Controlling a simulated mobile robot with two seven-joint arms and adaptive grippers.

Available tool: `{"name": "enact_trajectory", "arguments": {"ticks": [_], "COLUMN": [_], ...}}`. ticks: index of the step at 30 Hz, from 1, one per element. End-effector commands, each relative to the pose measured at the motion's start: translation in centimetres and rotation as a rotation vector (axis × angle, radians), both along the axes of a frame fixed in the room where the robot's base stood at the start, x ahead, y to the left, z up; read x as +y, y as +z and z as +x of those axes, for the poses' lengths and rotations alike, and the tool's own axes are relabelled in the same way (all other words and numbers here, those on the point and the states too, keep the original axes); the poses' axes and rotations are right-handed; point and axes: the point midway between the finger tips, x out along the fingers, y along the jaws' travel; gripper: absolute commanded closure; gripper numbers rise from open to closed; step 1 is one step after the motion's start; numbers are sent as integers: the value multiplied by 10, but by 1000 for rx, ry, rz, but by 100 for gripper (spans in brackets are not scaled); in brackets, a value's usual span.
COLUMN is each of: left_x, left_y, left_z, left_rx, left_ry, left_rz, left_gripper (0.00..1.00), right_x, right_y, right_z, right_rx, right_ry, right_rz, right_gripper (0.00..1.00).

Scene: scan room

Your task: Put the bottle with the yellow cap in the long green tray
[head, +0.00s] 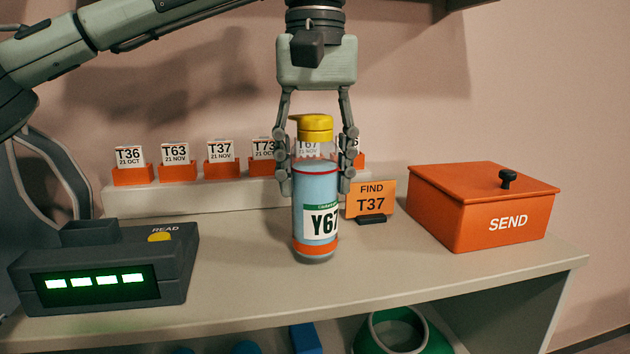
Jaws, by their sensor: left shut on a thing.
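The bottle with the yellow cap (316,215) is clear and light blue, with a red band, an orange band and a label that reads "Y6" plus a partly cut-off character. It is upright over the middle of the counter. My left gripper (317,182) comes down from above, its two fingers shut on the bottle's sides below the cap. I cannot tell whether the bottle's base touches the counter. No long green tray can be made out. My right gripper is not in view.
A reader box (105,270) stands front left on the counter (240,285). An orange "SEND" box (475,205) with a black knob stands right. A "FIND T37" sign (371,200) is beside the bottle. Labelled cards line a back ledge (200,195). A green round object (395,335) sits below.

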Motion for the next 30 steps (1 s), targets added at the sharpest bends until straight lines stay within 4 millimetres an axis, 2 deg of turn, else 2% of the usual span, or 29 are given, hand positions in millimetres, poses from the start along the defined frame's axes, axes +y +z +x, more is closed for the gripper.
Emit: {"name": "enact_trajectory", "arguments": {"ticks": [3, 13, 14, 18, 26, 30], "left_x": [0, 0, 0, 0, 0, 0], "left_y": [-12, -15, -15, -15, -14, -8], "left_z": [0, 0, 0, 0, 0, 0], "left_rx": [0, 0, 0, 0, 0, -1], "left_ry": [0, 0, 0, 0, 0, 1], "left_rz": [-1, -1, -1, -1, -1, -2], "left_gripper": [90, 90, 49, 32, 31, 31], "right_x": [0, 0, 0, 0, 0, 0], "right_y": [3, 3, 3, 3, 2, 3], "right_z": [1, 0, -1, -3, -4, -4], "right_rx": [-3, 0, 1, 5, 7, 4], "right_ry": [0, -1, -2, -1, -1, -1], "right_rz": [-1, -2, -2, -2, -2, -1], "right_gripper": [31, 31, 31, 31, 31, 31]}}
